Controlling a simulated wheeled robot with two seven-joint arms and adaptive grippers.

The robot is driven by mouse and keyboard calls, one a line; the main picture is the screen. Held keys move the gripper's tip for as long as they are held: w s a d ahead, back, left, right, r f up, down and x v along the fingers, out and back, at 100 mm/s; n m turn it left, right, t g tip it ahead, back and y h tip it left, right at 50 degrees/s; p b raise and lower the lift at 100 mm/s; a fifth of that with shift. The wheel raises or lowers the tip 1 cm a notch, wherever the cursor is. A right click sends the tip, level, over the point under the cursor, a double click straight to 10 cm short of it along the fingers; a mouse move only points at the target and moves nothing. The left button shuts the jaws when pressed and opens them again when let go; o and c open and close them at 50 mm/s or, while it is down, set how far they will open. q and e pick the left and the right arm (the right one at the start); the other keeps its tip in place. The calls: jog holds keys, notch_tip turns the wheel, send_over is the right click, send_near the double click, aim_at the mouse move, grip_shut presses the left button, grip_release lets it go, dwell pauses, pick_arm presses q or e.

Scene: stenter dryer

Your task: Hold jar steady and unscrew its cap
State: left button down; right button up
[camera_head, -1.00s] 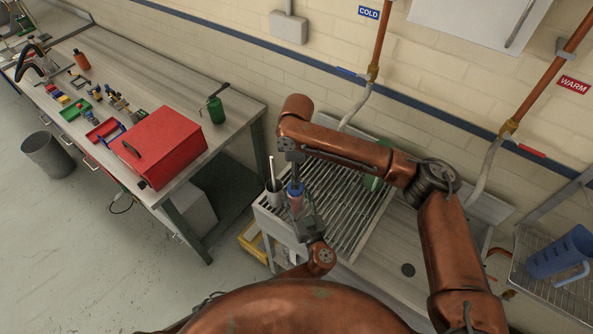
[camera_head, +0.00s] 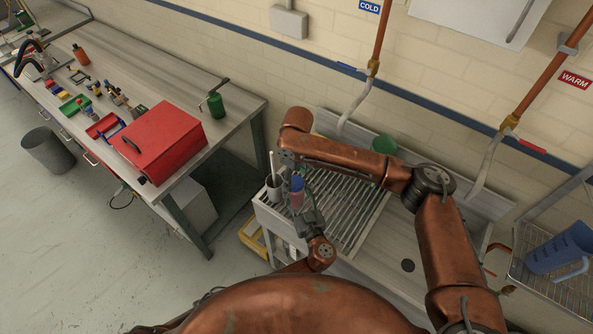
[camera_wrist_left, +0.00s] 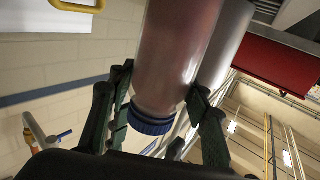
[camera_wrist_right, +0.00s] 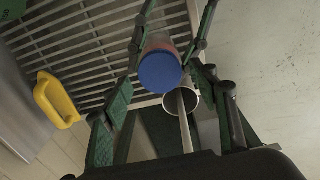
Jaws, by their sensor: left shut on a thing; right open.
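The jar (camera_head: 297,199) is a pinkish cylinder with a blue cap (camera_head: 297,183), held above the slatted rack. My left gripper (camera_head: 303,208) is shut around the jar. In the left wrist view the jar (camera_wrist_left: 180,50) lies between the two fingers (camera_wrist_left: 160,110), with its ribbed blue end (camera_wrist_left: 150,121) near the wrist. My right gripper (camera_head: 289,172) comes from above, beside the cap. In the right wrist view its fingers (camera_wrist_right: 168,95) are spread, and the blue cap (camera_wrist_right: 160,72) shows between them, facing the camera. I cannot tell whether a finger touches it.
A cup with a white stick (camera_head: 273,187) stands close beside the jar. The slatted rack (camera_head: 345,210) lies beneath, next to a sink counter. A yellow thing (camera_wrist_right: 57,99) shows in the right wrist view.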

jog(key=shift+f, duration=0.8)
jog(key=shift+c, duration=0.3)
jog(key=c, duration=1.1)
jog(key=shift+c, duration=0.3)
jog(key=shift+a, duration=0.2)
jog(key=shift+r, duration=0.25)
jog(key=shift+d+r, duration=0.1)
jog(key=shift+r, duration=0.8)
